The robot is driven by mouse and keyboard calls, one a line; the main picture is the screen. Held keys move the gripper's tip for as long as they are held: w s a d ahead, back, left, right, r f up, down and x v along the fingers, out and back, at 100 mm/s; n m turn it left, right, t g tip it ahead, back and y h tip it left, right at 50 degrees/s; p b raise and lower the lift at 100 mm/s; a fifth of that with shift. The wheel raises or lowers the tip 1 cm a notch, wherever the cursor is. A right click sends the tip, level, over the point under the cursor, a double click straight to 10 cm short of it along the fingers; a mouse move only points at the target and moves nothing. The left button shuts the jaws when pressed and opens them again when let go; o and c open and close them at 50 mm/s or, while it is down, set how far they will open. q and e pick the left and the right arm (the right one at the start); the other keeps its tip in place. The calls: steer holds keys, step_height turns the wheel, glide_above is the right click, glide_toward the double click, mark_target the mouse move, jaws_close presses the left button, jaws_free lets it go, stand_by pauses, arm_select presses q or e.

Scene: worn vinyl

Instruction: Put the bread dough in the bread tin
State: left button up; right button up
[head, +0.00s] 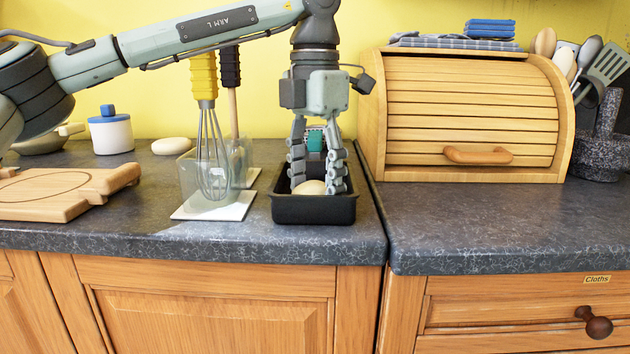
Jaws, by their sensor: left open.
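The bread tin (314,212) is a black rectangular tin near the right end of the left counter. The pale, rounded bread dough (309,187) lies inside it, low between my left gripper's fingers. My left gripper (320,186) points straight down into the tin from above, its fingers open on either side of the dough. Whether the fingers touch the dough or the tin walls cannot be told. The tin's front wall hides the lower part of the dough. My right gripper is not in view.
Left of the tin, a whisk (212,150) stands in a clear container on a white mat (228,211). A wooden board (60,196) lies at the left. A wooden roll-top bread bin (470,120) stands close on the right. The counter's front strip is clear.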

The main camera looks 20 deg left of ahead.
mark_target(316, 188)
arm_select(q)
step_height(316, 188, up, 3)
steer(key=shift+r, duration=0.2)
step_height(316, 188, up, 9)
steer(key=p, duration=0.2)
steer(key=shift+f, duration=0.2)
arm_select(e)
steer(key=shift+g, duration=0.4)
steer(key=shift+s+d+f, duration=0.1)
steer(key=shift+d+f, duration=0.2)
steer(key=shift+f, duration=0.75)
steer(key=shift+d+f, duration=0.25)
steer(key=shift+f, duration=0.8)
